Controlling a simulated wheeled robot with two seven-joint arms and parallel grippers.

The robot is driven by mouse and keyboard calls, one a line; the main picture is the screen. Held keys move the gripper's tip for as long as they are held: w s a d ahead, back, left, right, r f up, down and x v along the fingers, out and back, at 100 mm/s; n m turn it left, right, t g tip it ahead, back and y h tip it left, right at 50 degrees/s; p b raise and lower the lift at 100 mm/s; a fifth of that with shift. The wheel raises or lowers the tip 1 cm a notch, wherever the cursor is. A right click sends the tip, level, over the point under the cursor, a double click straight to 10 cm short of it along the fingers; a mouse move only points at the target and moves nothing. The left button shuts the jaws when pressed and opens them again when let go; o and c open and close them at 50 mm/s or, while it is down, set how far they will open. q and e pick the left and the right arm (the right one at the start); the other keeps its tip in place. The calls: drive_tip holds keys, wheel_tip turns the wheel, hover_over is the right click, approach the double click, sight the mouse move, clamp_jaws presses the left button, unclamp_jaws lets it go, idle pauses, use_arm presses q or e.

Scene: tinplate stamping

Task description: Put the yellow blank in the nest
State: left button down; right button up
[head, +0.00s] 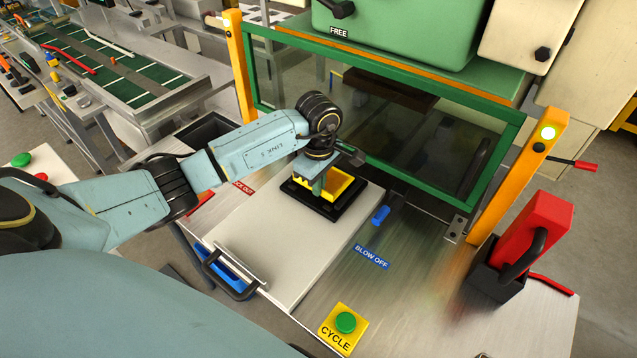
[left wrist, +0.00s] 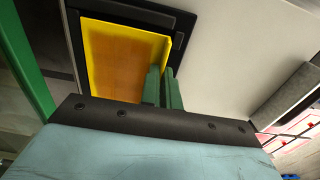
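The yellow blank (head: 348,184) is a folded sheet with an upturned edge. It sits at the black nest (head: 340,212) on the pale plate. In the left wrist view the blank (left wrist: 112,50) lies within the dark nest frame (left wrist: 181,40). I cannot tell whether it is fully seated. My left gripper (head: 318,184) is down over the nest and covers part of the blank. In the left wrist view its green fingers (left wrist: 163,88) are close together, one on each side of the blank's upturned right edge. My right gripper is not in view.
The green-framed guard (head: 400,165) of the press stands just behind the nest. A yellow CYCLE button box (head: 344,330), a blue BLOW OFF label (head: 371,257) and a red-and-black device (head: 530,240) are to the right. The pale plate (head: 275,250) is clear in front.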

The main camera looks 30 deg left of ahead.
use_arm(q)
drive_tip(key=shift+f+b, duration=0.65)
drive_tip(key=shift+f, duration=0.15)
drive_tip(key=c, duration=1.6)
unclamp_jaws()
drive_tip(key=shift+o, duration=0.2)
drive_tip(key=shift+r, duration=0.1)
wheel_tip(320, 180, up, 13)
drive_tip(key=shift+r, duration=0.15)
